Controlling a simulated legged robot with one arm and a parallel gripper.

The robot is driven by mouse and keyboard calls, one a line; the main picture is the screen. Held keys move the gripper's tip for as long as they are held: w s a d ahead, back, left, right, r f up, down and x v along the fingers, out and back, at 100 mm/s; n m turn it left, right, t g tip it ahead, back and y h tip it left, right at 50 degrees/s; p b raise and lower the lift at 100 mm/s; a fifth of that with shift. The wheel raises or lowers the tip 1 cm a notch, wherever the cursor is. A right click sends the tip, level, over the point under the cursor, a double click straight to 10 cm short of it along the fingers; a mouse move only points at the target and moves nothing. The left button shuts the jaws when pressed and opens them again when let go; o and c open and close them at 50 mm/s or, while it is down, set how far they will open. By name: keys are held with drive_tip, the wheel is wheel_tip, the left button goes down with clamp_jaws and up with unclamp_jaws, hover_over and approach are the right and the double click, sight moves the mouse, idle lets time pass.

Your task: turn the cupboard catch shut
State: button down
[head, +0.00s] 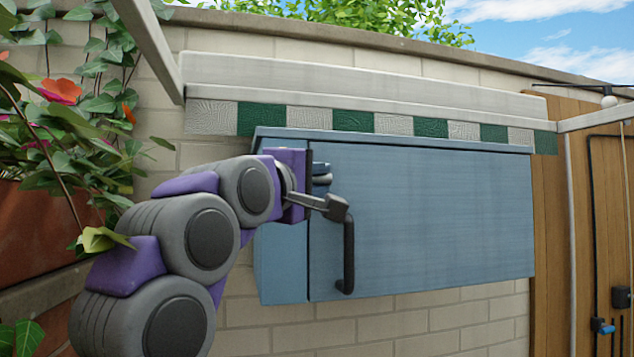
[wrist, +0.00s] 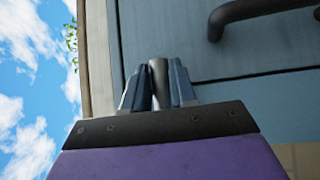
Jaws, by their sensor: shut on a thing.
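The blue cupboard (head: 282,262) hangs on the brick wall. Its door (head: 440,220) looks closed, and a dark bar handle (head: 347,258) stands near its left edge; the handle also shows at the top right of the wrist view (wrist: 262,8). My gripper (head: 322,174) is at the upper left of the door, near the seam. In the wrist view its two blue fingers (wrist: 158,88) are shut on a grey, rod-like catch (wrist: 158,78). The catch stands upright in that picture. Its base and turning angle are hidden by the gripper.
A ledge with green and white tiles (head: 353,120) runs just above the cupboard. Leafy plants with red flowers (head: 60,90) are at the left, close to my arm. A wooden door (head: 552,220) is at the right. The space in front of the cupboard door's right side is clear.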

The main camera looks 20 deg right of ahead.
drive_tip(key=shift+a+f, duration=0.1)
drive_tip(key=c, duration=1.2)
unclamp_jaws()
drive_tip(key=shift+w, duration=0.1)
drive_tip(key=shift+c, duration=0.2)
drive_tip(key=shift+o, duration=1.2)
drive_tip(key=shift+w+a, duration=0.1)
drive_tip(key=shift+a, duration=0.15)
drive_tip(key=shift+s, duration=0.25)
drive_tip(key=b+v, duration=0.1)
drive_tip(key=v, duration=1.6)
drive_tip(key=shift+a, duration=0.25)
